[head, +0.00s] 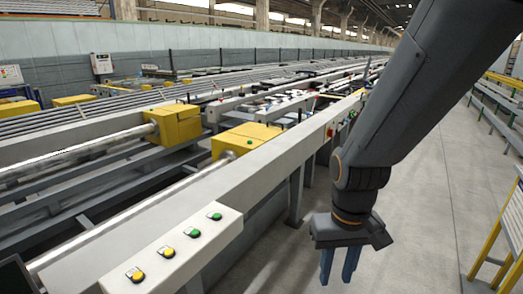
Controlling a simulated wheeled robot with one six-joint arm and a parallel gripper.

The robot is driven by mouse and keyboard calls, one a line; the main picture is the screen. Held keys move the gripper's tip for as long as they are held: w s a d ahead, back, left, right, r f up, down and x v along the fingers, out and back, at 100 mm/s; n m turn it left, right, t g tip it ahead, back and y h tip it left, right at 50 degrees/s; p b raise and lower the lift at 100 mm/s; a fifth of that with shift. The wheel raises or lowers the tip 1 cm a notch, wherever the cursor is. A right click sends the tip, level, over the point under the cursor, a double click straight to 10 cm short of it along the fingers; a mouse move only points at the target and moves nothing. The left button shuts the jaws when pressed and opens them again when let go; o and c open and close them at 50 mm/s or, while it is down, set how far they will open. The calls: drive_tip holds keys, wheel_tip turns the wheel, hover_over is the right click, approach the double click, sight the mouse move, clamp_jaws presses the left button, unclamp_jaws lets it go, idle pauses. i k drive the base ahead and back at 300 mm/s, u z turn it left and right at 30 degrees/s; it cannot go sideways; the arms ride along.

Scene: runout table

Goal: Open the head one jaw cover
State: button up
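Two yellow box-shaped covers stand on the runout table line: a farther one (176,124) at the end of a thick metal bar, and a nearer one (243,139) just behind the long pale rail. I cannot tell which one is head one's jaw cover, and no lifted lid shows.
The long pale rail (270,152) lies between my gripper and the yellow covers. Grey support legs stand under it. The concrete floor (425,190) to the right is clear. Yellow railing (495,235) stands at the right edge. More yellow boxes (72,100) are at the far left.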

sight(259, 132)
drive_tip(key=z, duration=0.55)
drive_tip(key=i, duration=3.7)
drive_tip(key=u, duration=1.2)
drive_tip(key=i, duration=0.4)
drive_tip(key=z, duration=0.05)
